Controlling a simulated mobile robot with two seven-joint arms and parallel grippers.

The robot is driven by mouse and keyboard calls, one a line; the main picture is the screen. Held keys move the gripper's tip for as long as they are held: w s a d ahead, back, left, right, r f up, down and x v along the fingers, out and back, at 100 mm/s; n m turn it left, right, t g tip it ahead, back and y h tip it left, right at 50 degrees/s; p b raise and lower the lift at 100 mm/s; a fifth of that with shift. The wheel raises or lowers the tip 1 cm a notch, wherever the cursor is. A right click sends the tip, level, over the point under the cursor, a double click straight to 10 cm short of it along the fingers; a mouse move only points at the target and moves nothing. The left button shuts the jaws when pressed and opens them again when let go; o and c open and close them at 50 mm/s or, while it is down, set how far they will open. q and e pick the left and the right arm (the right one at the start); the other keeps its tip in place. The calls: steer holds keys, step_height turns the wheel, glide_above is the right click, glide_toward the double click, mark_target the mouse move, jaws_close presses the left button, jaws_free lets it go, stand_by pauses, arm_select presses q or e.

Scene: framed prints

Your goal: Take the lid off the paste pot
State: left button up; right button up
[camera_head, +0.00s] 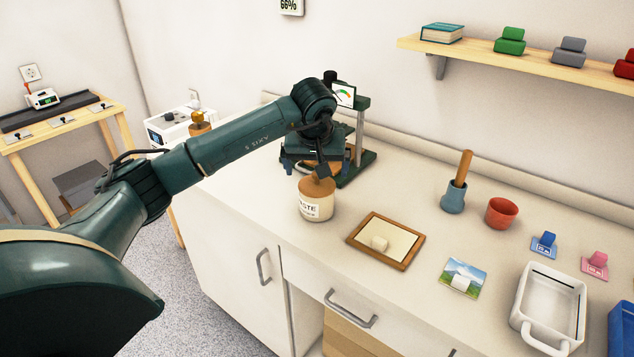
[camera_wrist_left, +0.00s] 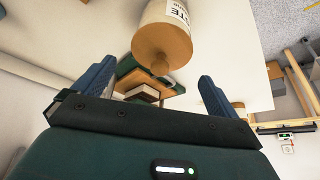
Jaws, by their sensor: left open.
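The paste pot (camera_head: 316,207) stands upright on the counter, cream with a label. Its brown wooden lid (camera_head: 316,187) with a knob is seated on top. My left gripper (camera_head: 316,166) is open and empty just behind and above the lid, apart from it as far as I can tell. In the left wrist view, the pot (camera_wrist_left: 166,12) appears inverted, with its lid (camera_wrist_left: 162,45) and knob (camera_wrist_left: 160,68) facing the gap between the blue fingers of my left gripper (camera_wrist_left: 155,78). My right gripper is not in view.
A green press-like stand (camera_head: 362,150) is close behind the gripper. A wooden frame (camera_head: 412,255) lies right of the pot. A blue holder (camera_head: 453,198), red cup (camera_head: 502,212) and white tray (camera_head: 535,322) stand farther right. The counter left of the pot is clear.

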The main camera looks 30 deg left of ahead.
arm_select(q)
steer(key=shift+x, duration=1.35)
steer(key=shift+c, duration=0.5)
steer(key=c, duration=0.9)
